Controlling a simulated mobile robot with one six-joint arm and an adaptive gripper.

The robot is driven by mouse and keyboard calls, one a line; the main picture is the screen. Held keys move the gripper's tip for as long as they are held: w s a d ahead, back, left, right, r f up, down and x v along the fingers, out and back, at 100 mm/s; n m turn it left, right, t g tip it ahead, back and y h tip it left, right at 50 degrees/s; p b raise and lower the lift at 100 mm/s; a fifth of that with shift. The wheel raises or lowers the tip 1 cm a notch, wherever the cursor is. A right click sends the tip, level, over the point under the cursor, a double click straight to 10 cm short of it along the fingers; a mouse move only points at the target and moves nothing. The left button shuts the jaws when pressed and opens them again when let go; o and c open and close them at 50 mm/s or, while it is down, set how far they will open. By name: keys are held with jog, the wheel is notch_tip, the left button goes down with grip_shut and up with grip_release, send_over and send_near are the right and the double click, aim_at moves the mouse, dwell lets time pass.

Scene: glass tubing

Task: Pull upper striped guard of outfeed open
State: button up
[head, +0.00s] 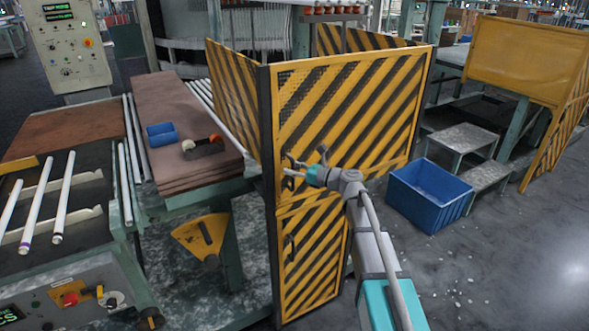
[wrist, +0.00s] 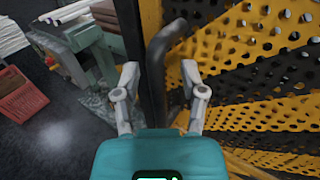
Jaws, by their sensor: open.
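The upper striped guard (head: 350,105) is a yellow and black perforated panel, standing closed against a dark post (head: 265,130) in the head view. It also fills the right of the wrist view (wrist: 245,50). My gripper (head: 290,172) is in front of the guard's left edge. In the wrist view my gripper (wrist: 160,70) is open, with a dark curved bar handle (wrist: 158,58) between its two fingers. I cannot tell whether either finger touches the handle. In the head view the handle is partly hidden by the gripper.
A lower striped guard (head: 312,265) with its own handle (head: 290,248) is below. A blue crate (head: 432,215) stands on the floor at right, near grey steps (head: 465,142). A worktable with brown boards (head: 180,120) and glass tubes (head: 63,198) lies left.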

grip_shut()
dwell(0.3)
jog(key=shift+d, duration=0.1)
